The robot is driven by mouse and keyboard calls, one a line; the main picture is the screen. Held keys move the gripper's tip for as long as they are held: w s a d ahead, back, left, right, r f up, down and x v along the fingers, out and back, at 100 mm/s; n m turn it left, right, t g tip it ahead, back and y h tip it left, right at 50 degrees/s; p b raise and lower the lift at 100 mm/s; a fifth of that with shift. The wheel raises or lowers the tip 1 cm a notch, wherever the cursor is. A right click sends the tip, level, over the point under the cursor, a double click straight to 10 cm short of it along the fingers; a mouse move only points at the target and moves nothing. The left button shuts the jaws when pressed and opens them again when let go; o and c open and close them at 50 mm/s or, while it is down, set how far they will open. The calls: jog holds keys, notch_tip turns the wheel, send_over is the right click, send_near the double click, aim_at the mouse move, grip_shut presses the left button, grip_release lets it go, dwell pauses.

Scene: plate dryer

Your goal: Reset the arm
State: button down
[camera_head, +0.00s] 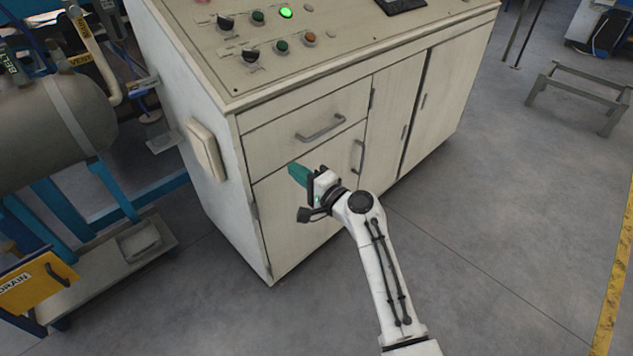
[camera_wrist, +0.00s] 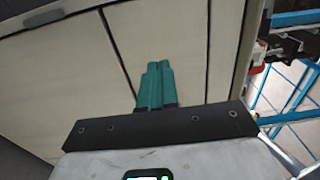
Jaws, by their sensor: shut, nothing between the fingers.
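My gripper (camera_head: 295,170) has green fingers and is in front of the cabinet's lower left door, just below the drawer, in the head view. In the wrist view the green fingers of my gripper (camera_wrist: 158,68) lie side by side, shut, with nothing visible between them. My arm reaches up from the lower right of the head view and bends near the wrist. Beyond the fingers the wrist view shows the pale cabinet front (camera_wrist: 200,45). I cannot tell whether the fingertips touch it.
The control cabinet (camera_head: 335,85) has a drawer handle (camera_head: 320,127), door handles and a lit green button (camera_head: 285,11). A grey tank (camera_head: 60,130) on a blue frame stands at left. A low metal stand (camera_head: 578,95) is at upper right.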

jog(key=s+d+f+n+g+h, duration=0.3)
jog(key=s+d+f, duration=0.3)
jog(key=s, duration=0.4)
jog(key=s+d+f+n+g+h, duration=0.2)
jog(key=s+d+f, duration=0.3)
jog(key=s+d, duration=0.5)
jog(key=s+d+f+n+g+h, duration=0.3)
jog(key=s+d+f, duration=0.25)
jog(key=s, duration=0.55)
jog(key=s+d+r+g+h, duration=0.1)
jog(key=s+d+g+h, duration=0.1)
jog(key=s+d, duration=0.45)
jog(key=s+d+r+g+h, duration=0.1)
jog(key=s+d+r+h, duration=0.2)
jog(key=s, duration=0.7)
notch_tip(320, 180, up, 15)
jog(key=s+d+p, duration=0.1)
jog(key=d+p, duration=0.1)
jog(key=p, duration=1.5)
jog(key=shift+s+r+n+g, duration=0.2)
jog(key=shift+s+n+g, duration=0.1)
jog(key=shift+g, duration=0.1)
jog(key=shift+w+a, duration=0.1)
